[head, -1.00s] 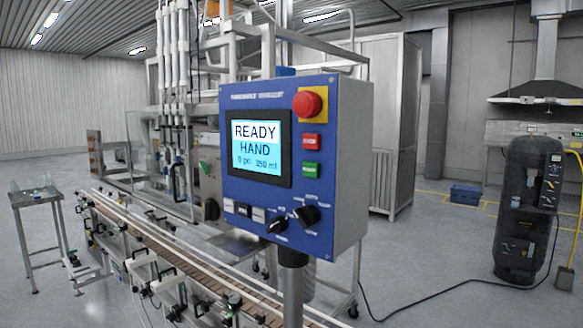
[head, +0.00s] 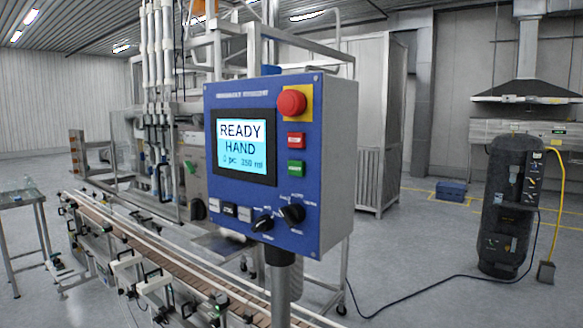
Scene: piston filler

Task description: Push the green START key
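The green START key (head: 296,168) is a small rectangular key on the right side of the blue control panel (head: 228,99). It sits just below the red key (head: 296,141), and a red round emergency button (head: 291,102) on a yellow plate is above both. Two black rotary knobs (head: 292,214) and a row of small white and black keys (head: 230,210) are below. Nothing covers the green key. Neither of my grippers is in view.
The panel stands on a post (head: 280,290) in front of a conveyor (head: 150,257) with filling machinery. A small table (head: 22,198) is at the left. A dark tank (head: 507,205), a cable on the floor and a blue crate (head: 451,191) are at the right. Floor right of the panel is mostly open.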

